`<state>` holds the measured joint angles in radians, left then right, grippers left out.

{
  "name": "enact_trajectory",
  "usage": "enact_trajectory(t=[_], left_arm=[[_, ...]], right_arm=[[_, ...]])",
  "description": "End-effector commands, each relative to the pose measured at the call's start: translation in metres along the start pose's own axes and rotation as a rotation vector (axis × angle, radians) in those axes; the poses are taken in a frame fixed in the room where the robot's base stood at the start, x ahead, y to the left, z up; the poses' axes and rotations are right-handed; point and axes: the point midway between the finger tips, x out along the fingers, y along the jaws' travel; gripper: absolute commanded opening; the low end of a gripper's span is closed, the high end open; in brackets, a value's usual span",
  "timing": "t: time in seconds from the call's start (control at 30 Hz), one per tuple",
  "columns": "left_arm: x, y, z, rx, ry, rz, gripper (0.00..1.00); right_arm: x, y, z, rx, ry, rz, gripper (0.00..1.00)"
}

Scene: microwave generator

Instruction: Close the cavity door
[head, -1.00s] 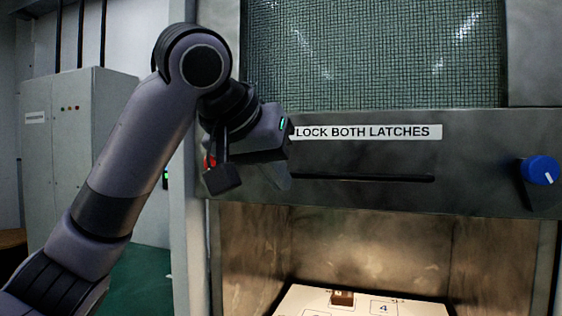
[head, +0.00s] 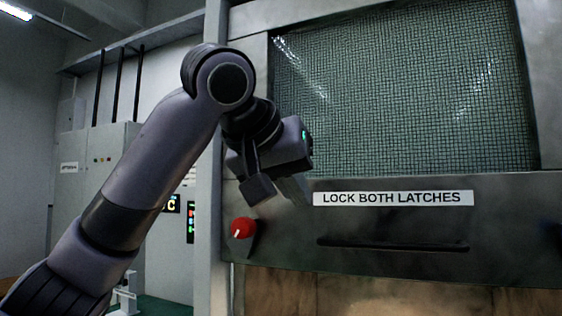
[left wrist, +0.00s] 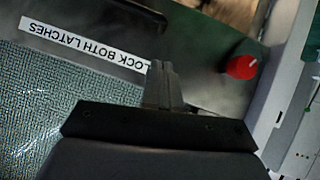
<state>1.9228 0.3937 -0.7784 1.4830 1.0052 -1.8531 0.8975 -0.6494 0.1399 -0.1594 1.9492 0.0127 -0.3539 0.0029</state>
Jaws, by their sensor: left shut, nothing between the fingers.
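The cavity door (head: 290,230) is a metal panel with a mesh window (head: 405,95), a label reading LOCK BOTH LATCHES (head: 393,198) and a dark slot-like handle (head: 393,244). It is raised, with part of the cavity opening (head: 380,297) showing below it. My left gripper (head: 295,188) is shut and empty in front of the panel, just left of the label. In the left wrist view its fingers (left wrist: 163,86) are together near the label's end and the mesh. Whether they touch the door is unclear. A red latch knob (head: 242,229) is below and left of the gripper. My right gripper is out of view.
A grey cabinet (head: 92,175) stands at the far left. A vertical pale post (head: 212,170) borders the door's left side. Small lit displays (head: 172,204) show behind my left arm. The cavity's inside is mostly cut off by the lower picture edge.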

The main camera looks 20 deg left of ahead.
Motion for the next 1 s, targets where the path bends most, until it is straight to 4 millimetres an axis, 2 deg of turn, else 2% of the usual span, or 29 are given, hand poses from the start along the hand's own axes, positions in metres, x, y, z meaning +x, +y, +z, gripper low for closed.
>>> enact_trajectory(t=[0.1,0.3,0.5,0.87,1.0], left_arm=[[0.024,0.000,-0.001,0.000,-0.003,-0.001,0.00],[0.042,-0.001,0.021,0.001,0.000,-0.001,0.00],[0.049,0.000,0.028,0.001,0.000,0.000,0.00],[0.050,0.000,0.029,0.000,0.000,0.000,0.00],[0.058,-0.002,0.033,0.000,-0.002,-0.001,0.00]], right_arm=[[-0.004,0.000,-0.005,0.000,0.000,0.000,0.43],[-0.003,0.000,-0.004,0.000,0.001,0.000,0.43],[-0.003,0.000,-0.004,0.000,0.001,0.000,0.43],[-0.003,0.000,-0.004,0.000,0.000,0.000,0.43],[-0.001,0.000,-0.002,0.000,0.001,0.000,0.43]])
